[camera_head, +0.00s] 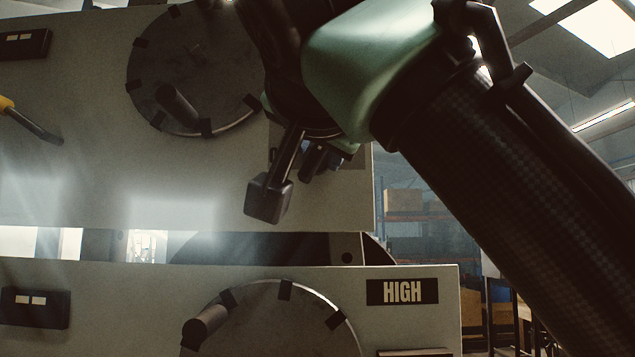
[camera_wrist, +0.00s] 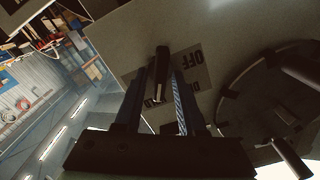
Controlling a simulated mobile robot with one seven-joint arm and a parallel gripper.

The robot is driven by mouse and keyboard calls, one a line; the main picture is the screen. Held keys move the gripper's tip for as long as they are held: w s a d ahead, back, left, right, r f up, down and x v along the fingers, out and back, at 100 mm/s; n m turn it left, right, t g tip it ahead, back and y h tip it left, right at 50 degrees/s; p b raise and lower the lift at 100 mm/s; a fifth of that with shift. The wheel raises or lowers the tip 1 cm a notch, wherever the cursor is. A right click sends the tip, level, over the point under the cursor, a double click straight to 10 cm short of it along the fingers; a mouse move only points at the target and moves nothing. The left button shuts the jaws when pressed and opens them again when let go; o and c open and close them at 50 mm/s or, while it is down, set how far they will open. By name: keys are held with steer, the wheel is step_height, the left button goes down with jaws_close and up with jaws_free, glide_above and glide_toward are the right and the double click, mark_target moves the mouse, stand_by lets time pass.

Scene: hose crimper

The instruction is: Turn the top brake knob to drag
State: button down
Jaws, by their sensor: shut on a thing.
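The top brake knob (camera_wrist: 161,70) is a dark, narrow grip on the pale upper panel, seen in the wrist view. My gripper (camera_wrist: 162,82) has one finger on each side of the knob and is shut on it. A dark label plate beside the knob reads OFF (camera_wrist: 195,58), with a second, partly hidden word beginning with D (camera_wrist: 191,103). Which word the knob points to cannot be told. In the head view my arm and wrist cover the knob and most of its plate.
A round dark wheel with a handle (camera_head: 193,75) is on the upper panel (camera_head: 70,190), left of my wrist. Below are a second wheel (camera_head: 285,325) and a HIGH label (camera_head: 402,291). A yellow-handled lever (camera_head: 30,121) sticks out at far left. Shelving with boxes (camera_head: 403,200) stands behind.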

steer(key=shift+a+f+n, duration=0.1)
steer(key=shift+n, duration=0.9)
steer(key=n, duration=0.3)
steer(key=shift+n, duration=0.3)
steer(key=n, duration=0.5)
steer(key=shift+a+n, duration=0.1)
steer(key=shift+n, duration=0.3)
steer(key=c, duration=0.8)
jaws_free()
steer(key=shift+c, duration=0.2)
